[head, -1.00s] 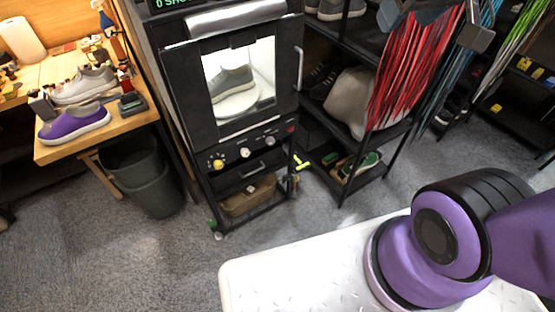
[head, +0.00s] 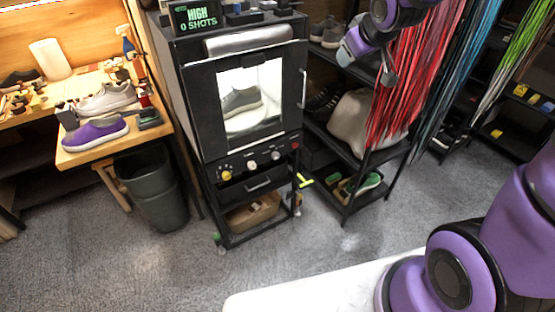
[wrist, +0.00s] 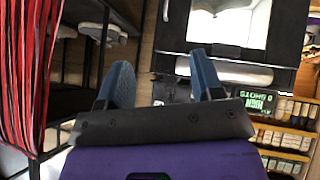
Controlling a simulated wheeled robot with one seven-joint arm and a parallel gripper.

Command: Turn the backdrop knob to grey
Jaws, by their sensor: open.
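The black photo booth (head: 196,95) stands in the middle of the head view, with a lit window showing a grey sneaker on a white round stand. The backdrop behind the shoe looks white. Below the window is a panel with a yellow knob (head: 227,176), a pale knob (head: 252,165) and another pale knob (head: 276,156). Their labels are too small to read, so I cannot tell which is the backdrop knob. My gripper (head: 367,64) is up to the right of the booth, apart from it. In the wrist view its blue fingers (wrist: 161,82) are spread and empty; no knob shows there.
A shelf rack (head: 347,160) with shoes and hanging red laces (head: 405,80) stands right of the booth, close to my gripper. A wooden bench (head: 100,145) with sneakers and a dark bin (head: 158,190) are left. Carpet in front is clear up to a white surface (head: 300,295).

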